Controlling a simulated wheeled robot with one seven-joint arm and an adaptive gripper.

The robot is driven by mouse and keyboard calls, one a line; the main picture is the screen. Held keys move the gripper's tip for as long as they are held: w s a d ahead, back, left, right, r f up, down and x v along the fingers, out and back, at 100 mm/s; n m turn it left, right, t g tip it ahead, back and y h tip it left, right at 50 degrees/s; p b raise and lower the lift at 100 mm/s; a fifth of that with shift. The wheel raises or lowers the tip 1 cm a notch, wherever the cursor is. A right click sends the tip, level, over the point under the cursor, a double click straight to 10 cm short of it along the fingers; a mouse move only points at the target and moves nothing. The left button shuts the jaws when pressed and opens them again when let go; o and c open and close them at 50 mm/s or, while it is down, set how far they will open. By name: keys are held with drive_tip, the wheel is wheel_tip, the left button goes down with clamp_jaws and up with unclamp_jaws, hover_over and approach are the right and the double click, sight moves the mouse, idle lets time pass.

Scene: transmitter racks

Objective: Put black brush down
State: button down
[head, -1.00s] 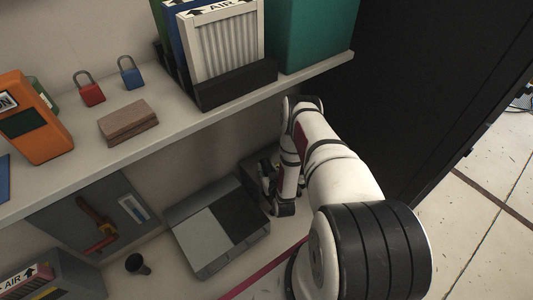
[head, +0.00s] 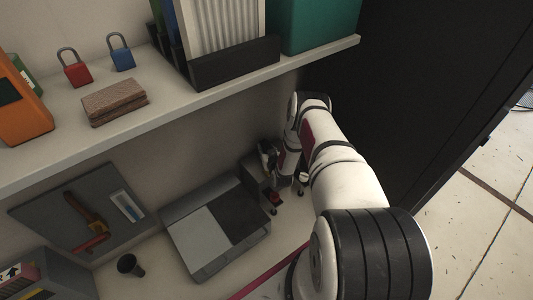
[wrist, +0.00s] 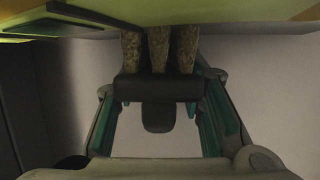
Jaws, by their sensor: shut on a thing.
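The black brush (wrist: 158,88) shows in the wrist view, with its brown bristle tufts (wrist: 160,50) toward the top of the picture. My gripper (wrist: 160,104) is shut on its black body, one green-padded finger at each side. The bristle ends meet or pass behind a yellow-edged surface at the top; I cannot tell whether they touch it. I cannot make out the brush there.
A grey two-tone case (head: 212,228) stands left of my gripper on the lower shelf, with a black cup (head: 130,265) farther left. The upper shelf (head: 170,115) holds padlocks, a brown block and air filters. A black cabinet (head: 400,90) stands right.

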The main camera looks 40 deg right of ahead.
drive_tip(key=shift+f, duration=0.25)
drive_tip(key=shift+f, duration=0.15)
drive_tip(key=c, duration=1.1)
unclamp_jaws()
drive_tip(key=shift+o, duration=0.2)
drive_tip(key=shift+s+r, duration=0.15)
drive_tip(key=shift+r, duration=0.15)
drive_tip(key=p+v, duration=0.4)
drive_tip(key=v, duration=0.7)
drive_tip(key=shift+s+a+p, duration=0.2)
drive_tip(key=shift+s+p, duration=0.1)
drive_tip(key=shift+p, duration=0.1)
drive_tip(key=shift+r, duration=0.1)
